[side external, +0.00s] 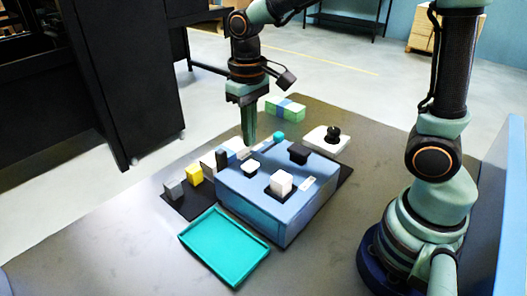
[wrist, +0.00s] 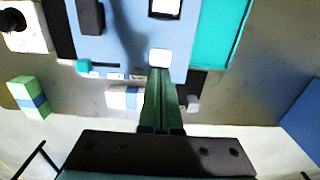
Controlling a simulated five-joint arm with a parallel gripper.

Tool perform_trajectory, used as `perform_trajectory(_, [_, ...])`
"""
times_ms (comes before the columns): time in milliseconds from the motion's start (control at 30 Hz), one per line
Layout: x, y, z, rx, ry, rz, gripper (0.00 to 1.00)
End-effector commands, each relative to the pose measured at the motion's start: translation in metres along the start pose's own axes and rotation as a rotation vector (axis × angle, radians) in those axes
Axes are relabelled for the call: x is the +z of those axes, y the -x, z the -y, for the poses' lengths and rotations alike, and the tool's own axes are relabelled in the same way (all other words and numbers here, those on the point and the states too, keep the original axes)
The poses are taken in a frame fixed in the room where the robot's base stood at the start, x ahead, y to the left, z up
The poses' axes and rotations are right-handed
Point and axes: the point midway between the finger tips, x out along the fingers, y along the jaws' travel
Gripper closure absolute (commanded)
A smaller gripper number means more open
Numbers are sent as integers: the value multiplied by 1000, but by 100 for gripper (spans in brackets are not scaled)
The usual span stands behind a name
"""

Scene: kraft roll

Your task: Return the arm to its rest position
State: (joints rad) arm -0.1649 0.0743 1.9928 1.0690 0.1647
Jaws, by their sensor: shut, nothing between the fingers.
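My gripper (side external: 249,128) points straight down over the back edge of the blue box, its green fingers shut with nothing between them. In the wrist view the closed fingers (wrist: 160,75) reach up from the bottom, their tips beside a small white-topped block (wrist: 160,57). In the side view the tips overlap the back edge of the blue box (side external: 262,208); I cannot tell the exact gap above it.
A teal tray (side external: 224,246) lies in front. A yellow block (side external: 194,174) stands left, a green banded block (side external: 285,108) behind, a black-knobbed white block (side external: 327,141) right.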

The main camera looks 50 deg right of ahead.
Motion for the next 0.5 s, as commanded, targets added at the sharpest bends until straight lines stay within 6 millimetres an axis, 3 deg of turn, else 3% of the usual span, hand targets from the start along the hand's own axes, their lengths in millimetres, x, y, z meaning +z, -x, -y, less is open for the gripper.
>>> perform_trajectory(167, [10, 19, -11, -11, -2, -78, 100])
perform_trajectory(500, [49, 60, -44, -16, -3, -339, 100])
